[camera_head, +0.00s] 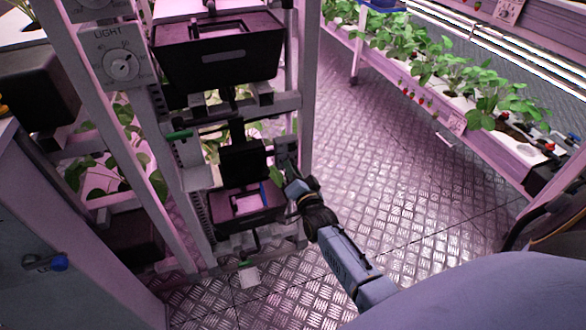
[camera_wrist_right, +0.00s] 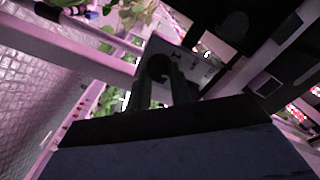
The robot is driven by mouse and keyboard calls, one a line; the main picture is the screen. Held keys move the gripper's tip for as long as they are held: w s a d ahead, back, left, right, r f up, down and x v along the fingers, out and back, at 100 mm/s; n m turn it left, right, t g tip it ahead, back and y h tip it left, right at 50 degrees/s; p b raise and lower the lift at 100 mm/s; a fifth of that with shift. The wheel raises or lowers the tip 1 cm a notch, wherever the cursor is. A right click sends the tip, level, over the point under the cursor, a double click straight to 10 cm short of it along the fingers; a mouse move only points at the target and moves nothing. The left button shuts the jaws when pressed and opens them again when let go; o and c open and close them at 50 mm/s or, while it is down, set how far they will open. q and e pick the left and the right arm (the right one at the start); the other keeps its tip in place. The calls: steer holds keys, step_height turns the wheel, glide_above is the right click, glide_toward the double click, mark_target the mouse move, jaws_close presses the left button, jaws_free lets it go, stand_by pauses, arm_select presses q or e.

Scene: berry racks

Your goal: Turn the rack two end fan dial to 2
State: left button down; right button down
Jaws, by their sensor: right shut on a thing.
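The fan dial, a round dark knob (camera_wrist_right: 158,68), sits on a pale panel (camera_wrist_right: 200,72) with markings too small to read in the right wrist view. My right gripper (camera_head: 285,160) reaches to the end post of the rack (camera_head: 306,80) in the head view. Its two dark fingers (camera_wrist_right: 158,88) are at the knob in the wrist view and shut on it. In the head view the knob is hidden by the gripper and post, and I cannot tell its setting. My left gripper is not in view.
A LIGHT dial (camera_head: 122,65) is on the rack's near left post. Black bins (camera_head: 218,55) hang within the rack, close to my right gripper. Another rack with strawberry plants (camera_head: 490,95) stands at the right. The metal floor (camera_head: 390,180) between is clear.

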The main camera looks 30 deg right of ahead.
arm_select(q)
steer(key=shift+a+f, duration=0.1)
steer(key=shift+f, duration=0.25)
arm_select(e)
steer(key=shift+m, duration=1.2)
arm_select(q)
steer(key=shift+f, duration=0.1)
arm_select(e)
steer(key=c, duration=1.3)
jaws_free()
steer(key=shift+o, duration=0.2)
steer(key=shift+s, duration=0.1)
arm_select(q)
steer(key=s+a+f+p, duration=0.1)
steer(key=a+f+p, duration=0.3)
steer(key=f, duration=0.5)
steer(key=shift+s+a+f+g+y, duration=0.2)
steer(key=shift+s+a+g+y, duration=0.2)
arm_select(e)
steer(key=v, duration=1.3)
steer(key=shift+s+a, duration=0.1)
